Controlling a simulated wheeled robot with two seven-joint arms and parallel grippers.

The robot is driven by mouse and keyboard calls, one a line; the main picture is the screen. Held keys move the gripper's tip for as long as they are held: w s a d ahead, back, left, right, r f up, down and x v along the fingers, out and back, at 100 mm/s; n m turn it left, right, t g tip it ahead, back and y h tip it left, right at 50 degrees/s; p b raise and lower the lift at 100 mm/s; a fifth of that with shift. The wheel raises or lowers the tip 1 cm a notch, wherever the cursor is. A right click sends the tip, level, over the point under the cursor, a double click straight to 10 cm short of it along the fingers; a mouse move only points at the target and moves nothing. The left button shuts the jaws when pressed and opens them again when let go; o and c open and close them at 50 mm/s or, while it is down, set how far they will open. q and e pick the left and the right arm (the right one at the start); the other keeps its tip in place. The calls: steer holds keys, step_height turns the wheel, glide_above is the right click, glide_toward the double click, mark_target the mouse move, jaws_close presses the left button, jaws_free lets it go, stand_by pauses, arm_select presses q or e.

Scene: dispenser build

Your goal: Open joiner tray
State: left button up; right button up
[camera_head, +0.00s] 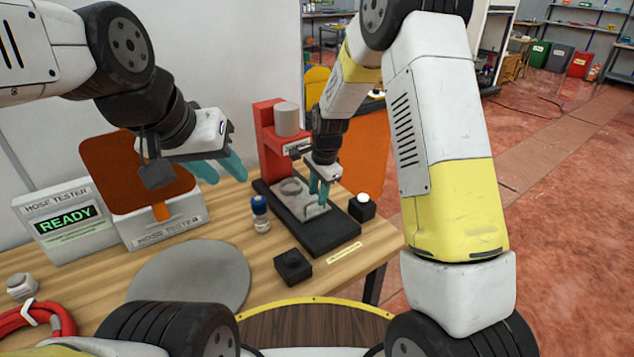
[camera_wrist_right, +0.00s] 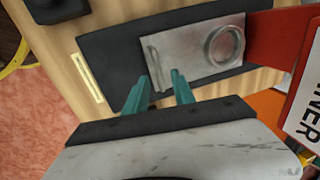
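The joiner is a red stand (camera_head: 267,132) with a grey cylinder on top and a long black base (camera_head: 327,236). Its grey metal tray (camera_head: 288,199), with a round ring and a bar handle (camera_wrist_right: 152,60), lies on the base, its ring end close to the red stand. My right gripper (camera_head: 319,198) points down at the handle end of the tray. In the right wrist view its teal fingers (camera_wrist_right: 160,76) are apart, near the handle; contact cannot be told. My left gripper (camera_head: 223,170) is open and empty, above the table near the hose tester.
A blue-capped bottle (camera_head: 260,214) stands left of the joiner base. A black block (camera_head: 293,266) and a black box with a white button (camera_head: 362,206) sit nearby. The hose tester display (camera_head: 66,219) reads READY. A grey disc (camera_head: 190,277) and red hose (camera_head: 35,318) lie at left.

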steer(key=shift+w+f, duration=0.1)
steer(key=shift+f, duration=0.35)
jaws_close()
stand_by(1.1)
